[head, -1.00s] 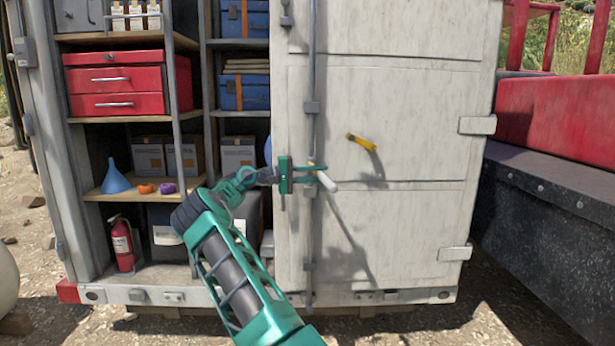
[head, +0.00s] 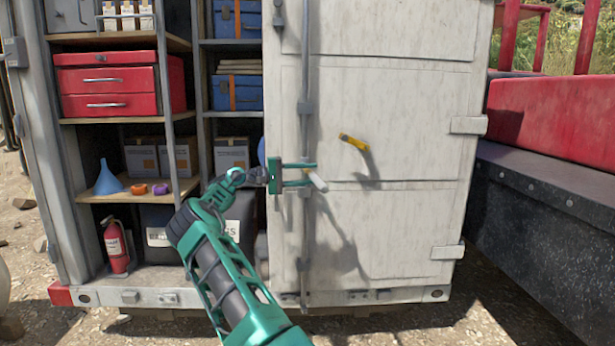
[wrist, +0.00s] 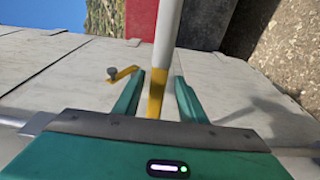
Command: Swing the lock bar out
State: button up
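The lock bar's handle has a yellow sleeve (wrist: 158,88) and a white end (head: 317,181). It sticks out from the closed white door (head: 385,120) beside the vertical grey rod (head: 305,85). My gripper (head: 313,175) is at the handle, reaching in from the left. In the wrist view my gripper (wrist: 158,76) has one finger on each side of the handle. A gap shows between the handle and each finger, so the gripper is open around it. The handle's root is hidden behind the gripper's body.
A yellow catch (head: 353,142) juts from the door, right of the handle. Open shelves on the left hold a red toolbox (head: 110,85), a blue funnel (head: 108,180) and boxes; a fire extinguisher (head: 116,248) stands below. A dark truck bed (head: 545,215) stands at the right.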

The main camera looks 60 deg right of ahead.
jog(key=shift+a+r, duration=0.1)
jog(key=v, duration=1.1)
jog(key=shift+w, duration=0.15)
dwell(0.5)
